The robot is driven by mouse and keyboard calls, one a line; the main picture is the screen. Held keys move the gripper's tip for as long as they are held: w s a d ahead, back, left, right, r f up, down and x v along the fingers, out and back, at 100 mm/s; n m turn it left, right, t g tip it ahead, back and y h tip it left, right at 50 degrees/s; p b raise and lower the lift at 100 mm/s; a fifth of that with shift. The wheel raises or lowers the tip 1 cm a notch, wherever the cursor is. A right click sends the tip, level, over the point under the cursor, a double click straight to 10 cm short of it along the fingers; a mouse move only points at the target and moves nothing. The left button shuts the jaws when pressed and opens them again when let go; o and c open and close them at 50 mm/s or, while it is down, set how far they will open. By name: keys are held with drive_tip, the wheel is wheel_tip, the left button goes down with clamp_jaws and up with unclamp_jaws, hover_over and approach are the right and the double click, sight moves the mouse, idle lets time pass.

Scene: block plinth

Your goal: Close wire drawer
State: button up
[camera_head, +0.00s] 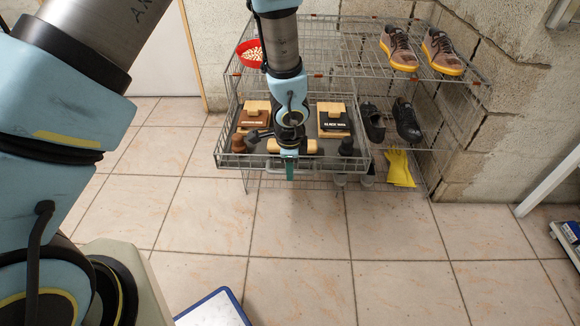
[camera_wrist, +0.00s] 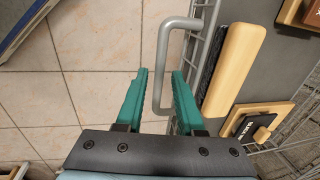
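The wire drawer (camera_head: 235,161) is pulled out from the wire rack towards me and holds several items. Its grey U-shaped handle (camera_wrist: 164,50) stands out from the drawer front in the wrist view. My gripper (camera_head: 290,168) points down at the drawer front. In the wrist view my gripper (camera_wrist: 160,73) has its green fingers apart. One finger is on the outer side of the handle bar and the other is between the bar and the drawer front. A gap shows between the bar and the left finger; contact with the right finger is unclear.
The wire rack (camera_head: 330,75) stands against a block wall, with brown shoes (camera_head: 399,48) and a red bowl (camera_head: 249,52) on top. Black shoes (camera_head: 406,121) and yellow gloves (camera_head: 400,169) are right of the drawer. Brushes (camera_wrist: 236,68) lie in the drawer.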

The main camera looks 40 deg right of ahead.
clamp_jaws()
idle(1.1)
